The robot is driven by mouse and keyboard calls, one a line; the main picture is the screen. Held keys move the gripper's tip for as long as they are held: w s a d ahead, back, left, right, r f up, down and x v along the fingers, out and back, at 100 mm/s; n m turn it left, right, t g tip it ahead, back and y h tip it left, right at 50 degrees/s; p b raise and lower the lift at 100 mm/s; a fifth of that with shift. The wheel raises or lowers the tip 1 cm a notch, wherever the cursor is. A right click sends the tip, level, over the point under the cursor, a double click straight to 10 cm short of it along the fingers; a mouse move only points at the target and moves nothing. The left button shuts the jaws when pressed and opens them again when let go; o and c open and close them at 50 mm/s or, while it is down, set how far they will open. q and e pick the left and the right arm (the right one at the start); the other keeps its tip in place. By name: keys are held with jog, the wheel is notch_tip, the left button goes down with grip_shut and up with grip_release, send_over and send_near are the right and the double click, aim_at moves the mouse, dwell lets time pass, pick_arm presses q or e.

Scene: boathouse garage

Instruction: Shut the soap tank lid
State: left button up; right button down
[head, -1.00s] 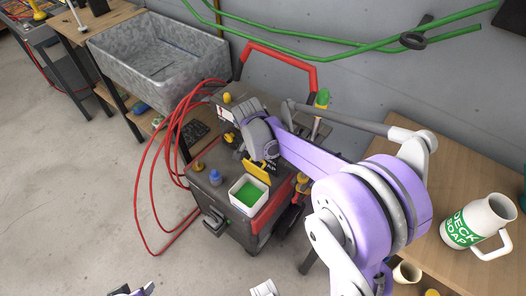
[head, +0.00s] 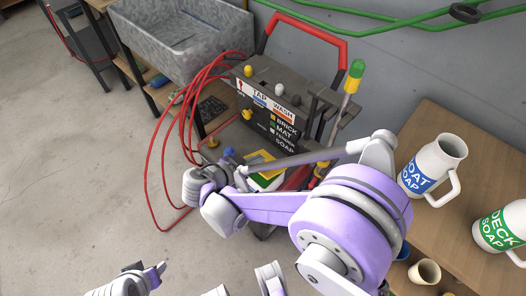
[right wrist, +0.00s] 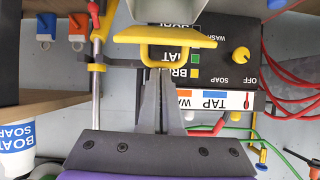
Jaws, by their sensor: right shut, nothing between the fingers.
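The soap tank (head: 262,184) is a pale box on the front of the washer; a bit of green soap shows inside it. Its yellow lid (head: 262,159) stands raised at the tank's back side, partly covered by my arm. In the right wrist view, which is upside down, the yellow lid (right wrist: 180,53) is right ahead of my right gripper (right wrist: 160,72), below the pale tank (right wrist: 165,10). The fingers are shut and empty, with their tips at or very near the lid; contact cannot be told. In the head view, my right wrist hides the fingers.
The washer's control panel (head: 268,112) and red handle (head: 341,50) rise behind the tank. Red hoses (head: 160,160) loop at its left. A wooden table (head: 440,240) with soap jugs (head: 433,165) stands right. A metal sink (head: 185,40) is behind left; the left floor is clear.

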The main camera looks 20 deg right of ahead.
aim_at(255, 169)
jog(key=a+f, duration=0.1)
jog(key=s+a+f+b, duration=0.1)
jog(key=f, duration=0.1)
jog(key=shift+a+f, duration=0.2)
jog(key=shift+s+a+f+b, duration=0.15)
jog(key=shift+a+f+b, duration=0.2)
jog(key=shift+f, duration=0.25)
jog(key=shift+s+a+f+b, duration=0.1)
jog(key=shift+a+f+b, duration=0.15)
jog(key=shift+f, duration=0.35)
